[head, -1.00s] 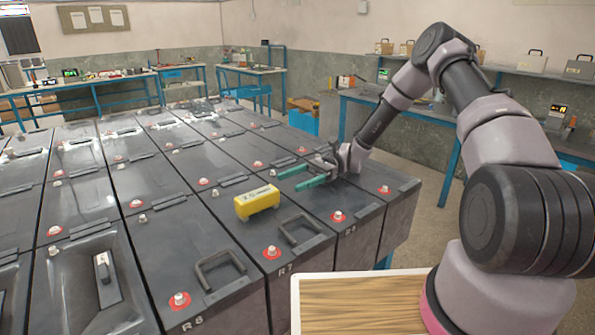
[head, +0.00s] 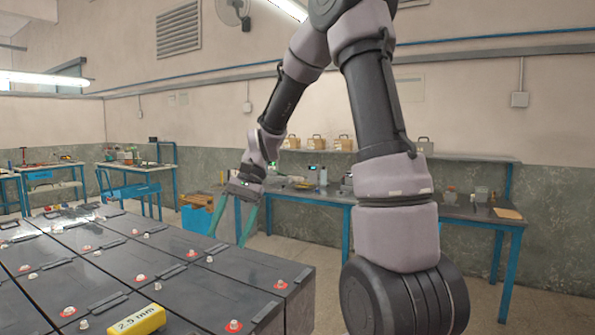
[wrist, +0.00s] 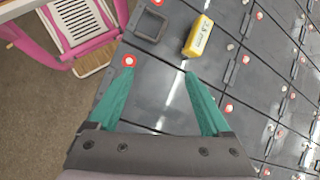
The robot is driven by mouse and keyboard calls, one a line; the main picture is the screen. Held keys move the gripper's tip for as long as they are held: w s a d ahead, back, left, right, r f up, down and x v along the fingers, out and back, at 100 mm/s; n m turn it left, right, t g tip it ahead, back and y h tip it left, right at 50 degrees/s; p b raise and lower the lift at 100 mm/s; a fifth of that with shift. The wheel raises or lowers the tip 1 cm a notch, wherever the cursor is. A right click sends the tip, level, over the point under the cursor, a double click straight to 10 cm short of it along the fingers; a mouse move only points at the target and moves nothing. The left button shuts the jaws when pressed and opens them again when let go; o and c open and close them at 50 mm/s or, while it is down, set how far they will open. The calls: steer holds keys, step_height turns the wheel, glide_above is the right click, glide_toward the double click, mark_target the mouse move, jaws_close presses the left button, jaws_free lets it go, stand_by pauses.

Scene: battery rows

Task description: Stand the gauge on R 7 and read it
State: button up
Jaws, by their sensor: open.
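The gauge is a yellow block with dark lettering. In the head view the gauge (head: 137,320) lies at the bottom edge, its face reading 2.5 mm. The gauge also shows in the wrist view (wrist: 198,36), lying on a dark battery top beside a carry handle (wrist: 150,25). My gripper (head: 226,241) is open and empty, its teal fingers pointing down above the far right of the battery rows. In the wrist view my gripper (wrist: 158,74) has its fingertips apart over a bare battery top, short of the gauge. No R 7 label can be read now.
Red-ringed terminals (head: 234,326) and grey ones stud the batteries. Beyond the rows stand a blue workbench (head: 330,198) and a blue bin (head: 196,219). In the wrist view a pink frame with a wooden tray (wrist: 95,58) stands beside the rows.

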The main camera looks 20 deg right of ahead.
steer(key=s+d+r+n+t+h, duration=0.1)
steer(key=s+d+r+t+h, duration=0.2)
steer(key=s+d+r+t, duration=0.7)
step_height(320, 180, up, 5)
steer(key=shift+s+d+f+n+t+h, duration=0.1)
steer(key=shift+s+d+n+t+h, duration=0.25)
steer(key=shift+s+d, duration=0.6)
stand_by(1.2)
